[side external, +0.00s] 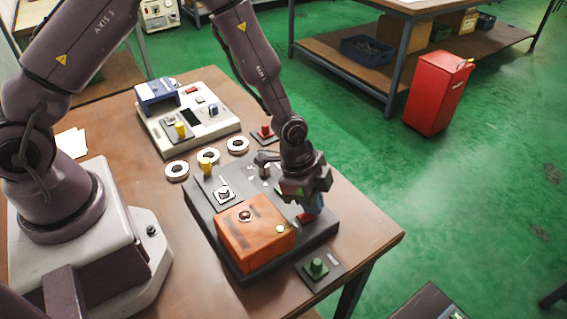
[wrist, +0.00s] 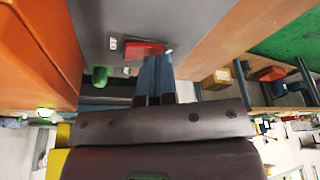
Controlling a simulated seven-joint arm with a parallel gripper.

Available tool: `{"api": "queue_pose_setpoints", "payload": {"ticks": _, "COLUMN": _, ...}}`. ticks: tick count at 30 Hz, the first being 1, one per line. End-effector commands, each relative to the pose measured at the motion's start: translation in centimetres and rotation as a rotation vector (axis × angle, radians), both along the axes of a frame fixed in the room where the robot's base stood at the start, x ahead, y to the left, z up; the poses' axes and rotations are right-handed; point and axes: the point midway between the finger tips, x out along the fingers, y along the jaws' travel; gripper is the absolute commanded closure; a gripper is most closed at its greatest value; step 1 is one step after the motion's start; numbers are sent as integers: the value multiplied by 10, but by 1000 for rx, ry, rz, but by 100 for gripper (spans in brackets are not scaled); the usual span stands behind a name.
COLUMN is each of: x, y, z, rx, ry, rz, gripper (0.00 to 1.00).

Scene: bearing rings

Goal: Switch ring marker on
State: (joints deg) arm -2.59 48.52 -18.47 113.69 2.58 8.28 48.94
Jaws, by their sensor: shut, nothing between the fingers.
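The ring marker appears to be the orange box (side external: 255,232) on a dark grey base plate (side external: 205,218); the box also shows at the left in the wrist view (wrist: 38,50). A red rocker switch (wrist: 145,47) sits on the grey plate beside a small white label (wrist: 112,43). In the side view the red switch (side external: 304,217) is partly hidden by my gripper (side external: 313,208). My gripper's blue fingers (wrist: 155,62) are shut together and empty, with their tips right at the switch's edge. I cannot tell whether they touch it or which way the rocker is tipped.
Three bearing rings (side external: 177,171) lie on the table behind the plate. A white device (side external: 205,120) with a blue part stands farther back. A green button (side external: 316,267) on a dark pad is near the front corner. A red button (side external: 265,133) is behind my gripper.

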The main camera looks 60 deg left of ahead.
Motion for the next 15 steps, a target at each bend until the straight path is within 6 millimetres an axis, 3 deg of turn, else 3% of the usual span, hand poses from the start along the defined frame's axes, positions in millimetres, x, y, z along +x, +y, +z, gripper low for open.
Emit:
{"api": "queue_pose_setpoints", "payload": {"ticks": 5, "x": -1, "y": 0, "z": 5, "rx": 0, "ry": 1, "rz": 0, "gripper": 100}}
{"api": "queue_pose_setpoints", "payload": {"ticks": 15, "x": 0, "y": 0, "z": 32, "rx": 0, "ry": 0, "rz": 1, "gripper": 100}}
